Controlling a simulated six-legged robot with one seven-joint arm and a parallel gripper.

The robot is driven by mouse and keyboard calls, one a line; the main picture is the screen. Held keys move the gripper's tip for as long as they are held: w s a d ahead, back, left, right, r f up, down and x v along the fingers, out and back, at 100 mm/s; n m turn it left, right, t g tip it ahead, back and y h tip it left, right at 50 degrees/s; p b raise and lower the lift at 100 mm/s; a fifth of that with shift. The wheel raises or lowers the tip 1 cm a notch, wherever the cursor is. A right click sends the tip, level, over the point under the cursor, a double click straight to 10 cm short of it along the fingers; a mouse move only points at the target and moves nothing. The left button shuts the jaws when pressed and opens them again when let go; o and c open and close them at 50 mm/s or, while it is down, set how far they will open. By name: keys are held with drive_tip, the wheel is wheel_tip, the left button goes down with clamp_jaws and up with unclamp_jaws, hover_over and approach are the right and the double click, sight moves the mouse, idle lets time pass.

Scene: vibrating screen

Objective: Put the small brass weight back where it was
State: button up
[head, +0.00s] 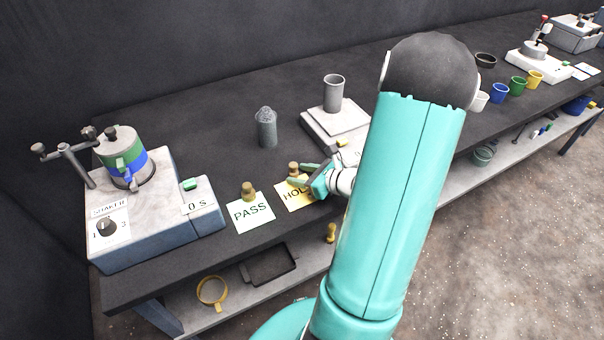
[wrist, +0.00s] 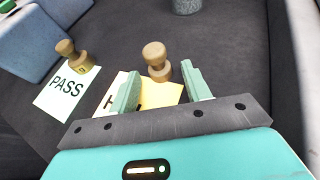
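My gripper (wrist: 160,84) is open, its two green fingers apart with nothing between them. In the head view my gripper (head: 306,174) is low over the yellow HOLD card. A tan-brown knobbed piece (wrist: 156,62) stands upright by the HOLD card (wrist: 165,92), just beyond the fingertips and apart from them; it also shows in the head view (head: 293,169). A similar piece (head: 248,191) stands on the white PASS card (head: 250,214). A small yellow, brass-like piece (head: 330,233) is on the lower shelf. I cannot tell for certain which is the brass weight.
A shaker (head: 150,215) with stacked coloured sieves stands at left. A grey cylinder (head: 266,130) and a pale scale with a grey cup (head: 333,92) stand behind the cards. Coloured cups (head: 499,94) are at right. A yellow ring (head: 211,291) lies on the lower shelf.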

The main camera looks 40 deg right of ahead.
drive_tip(key=shift+r, duration=0.15)
drive_tip(key=shift+s+d+r, duration=0.1)
drive_tip(key=shift+s+r, duration=0.05)
drive_tip(key=v, duration=1.1)
drive_tip(key=shift+s+r, duration=0.15)
drive_tip(key=shift+s, duration=0.15)
drive_tip(key=w+a+r+n+g+y, duration=0.2)
drive_tip(key=a+r+n+g, duration=0.2)
drive_tip(key=a+n, duration=0.5)
drive_tip(key=w+a+r+n+g+y, duration=0.2)
drive_tip(key=w+a+r+n+g, duration=0.15)
drive_tip(key=a+n, duration=0.6)
drive_tip(key=s+a+r+n+h, duration=0.4)
drive_tip(key=a+r+n, duration=0.6)
drive_tip(key=n, duration=0.5)
drive_tip(key=a+h, duration=0.2)
drive_tip(key=shift+s+h, duration=0.3)
drive_tip(key=shift+s, duration=0.1)
